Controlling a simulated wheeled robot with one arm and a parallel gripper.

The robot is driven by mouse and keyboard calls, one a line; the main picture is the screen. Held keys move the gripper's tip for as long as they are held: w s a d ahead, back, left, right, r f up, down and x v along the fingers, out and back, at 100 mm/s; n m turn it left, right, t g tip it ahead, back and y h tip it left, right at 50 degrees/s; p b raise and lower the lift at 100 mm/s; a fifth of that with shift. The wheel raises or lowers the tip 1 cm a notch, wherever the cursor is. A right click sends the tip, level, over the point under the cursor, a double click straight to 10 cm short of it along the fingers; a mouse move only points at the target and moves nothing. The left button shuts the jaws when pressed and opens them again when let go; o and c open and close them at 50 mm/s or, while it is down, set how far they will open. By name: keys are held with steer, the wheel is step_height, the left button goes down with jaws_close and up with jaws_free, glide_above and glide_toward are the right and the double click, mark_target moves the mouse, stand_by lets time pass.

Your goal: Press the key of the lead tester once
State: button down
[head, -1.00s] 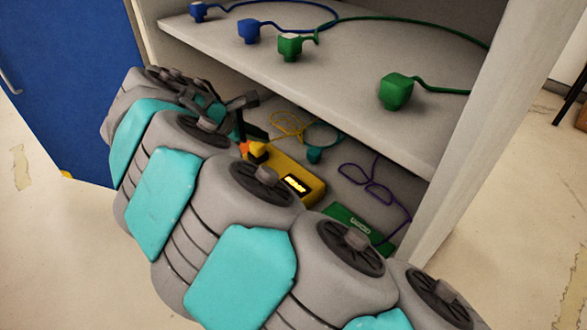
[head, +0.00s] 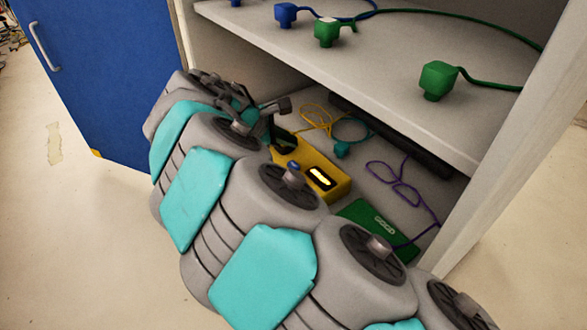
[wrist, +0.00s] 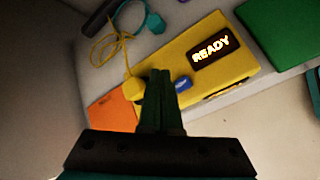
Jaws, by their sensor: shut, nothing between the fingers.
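The lead tester is a yellow box on the cabinet's lower level, in the head view (head: 335,182) and the wrist view (wrist: 212,38). Its lit display (wrist: 210,50) reads READY. A blue key (wrist: 182,84) is on its top, just right of my fingertips. My gripper (wrist: 160,74) is shut and empty, its tips over the tester between the key and a yellow plug (wrist: 132,88). I cannot tell whether the tips touch the tester. In the head view my gripper (head: 278,135) is at the tester's far left end, partly hidden by my arm.
An orange patch (wrist: 112,114) lies beside the tester's left end. A green box (head: 378,224), purple lead (head: 393,184) and teal plug (head: 341,149) are nearby. The upper shelf (head: 400,50), holding blue and green plugs, overhangs. A blue door (head: 95,85) stands open at left.

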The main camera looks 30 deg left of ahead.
steer(key=shift+f+b, duration=0.6)
steer(key=shift+f, duration=1.6)
steer(key=shift+f, duration=0.1)
steer(key=shift+f, duration=0.25)
steer(key=shift+f, duration=0.5)
stand_by(0.9)
steer(key=shift+r, duration=0.1)
steer(key=shift+r+p, duration=0.45)
steer(key=shift+r, duration=0.4)
step_height(320, 180, up, 5)
steer(key=p, duration=0.2)
steer(key=shift+p, duration=0.3)
